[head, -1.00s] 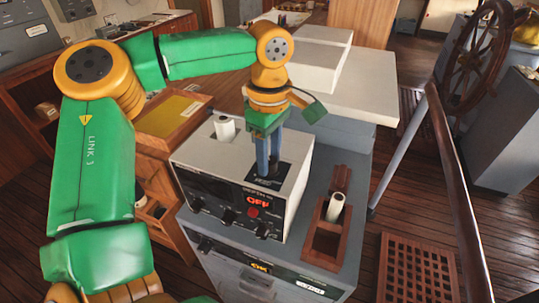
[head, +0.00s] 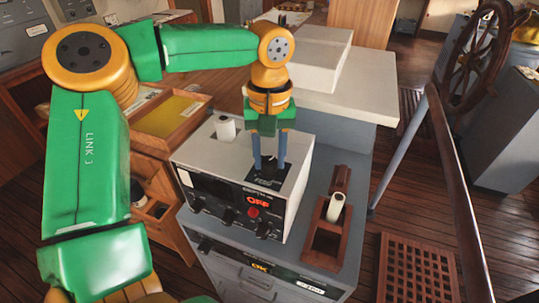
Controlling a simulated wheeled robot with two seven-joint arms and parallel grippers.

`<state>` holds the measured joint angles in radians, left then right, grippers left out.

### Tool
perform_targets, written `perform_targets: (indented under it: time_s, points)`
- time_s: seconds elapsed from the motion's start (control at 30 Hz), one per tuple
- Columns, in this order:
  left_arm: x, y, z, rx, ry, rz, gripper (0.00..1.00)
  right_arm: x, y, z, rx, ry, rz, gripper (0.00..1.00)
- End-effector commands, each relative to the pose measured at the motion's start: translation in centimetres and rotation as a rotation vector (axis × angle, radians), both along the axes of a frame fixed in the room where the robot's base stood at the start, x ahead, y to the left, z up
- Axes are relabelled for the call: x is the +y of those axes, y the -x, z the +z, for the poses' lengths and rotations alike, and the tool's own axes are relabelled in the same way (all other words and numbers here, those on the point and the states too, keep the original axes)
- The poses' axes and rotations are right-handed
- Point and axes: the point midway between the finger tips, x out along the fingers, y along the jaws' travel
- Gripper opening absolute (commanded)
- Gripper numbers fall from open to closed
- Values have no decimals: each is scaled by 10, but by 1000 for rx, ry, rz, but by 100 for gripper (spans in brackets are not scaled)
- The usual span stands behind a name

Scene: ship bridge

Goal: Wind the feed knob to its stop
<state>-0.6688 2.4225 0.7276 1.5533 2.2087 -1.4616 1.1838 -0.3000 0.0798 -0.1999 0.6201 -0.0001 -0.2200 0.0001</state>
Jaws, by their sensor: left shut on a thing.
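A white box-shaped instrument (head: 225,170) with a dark front panel stands on a grey cabinet. Its panel shows a red "OFF" display and several black knobs. My left gripper (head: 269,167) points straight down at the dark recess (head: 262,184) in the instrument's top. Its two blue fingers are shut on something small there. The feed knob is hidden between the fingers, so I cannot see its angle. My right gripper is not in view.
A white paper roll (head: 225,128) stands in the instrument's top at the left. A wooden holder (head: 322,238) with another white roll (head: 336,205) sits on the cabinet at the right. A railing (head: 452,185) runs further right.

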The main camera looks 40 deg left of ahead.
Motion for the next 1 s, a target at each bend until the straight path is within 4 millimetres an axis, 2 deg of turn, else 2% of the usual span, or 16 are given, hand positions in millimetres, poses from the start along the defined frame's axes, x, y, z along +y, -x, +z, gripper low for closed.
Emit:
perform_targets:
  time_s: [1.0]
  points:
    - [0, 0, 0, 1, 0, -963, 0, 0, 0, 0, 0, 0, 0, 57]
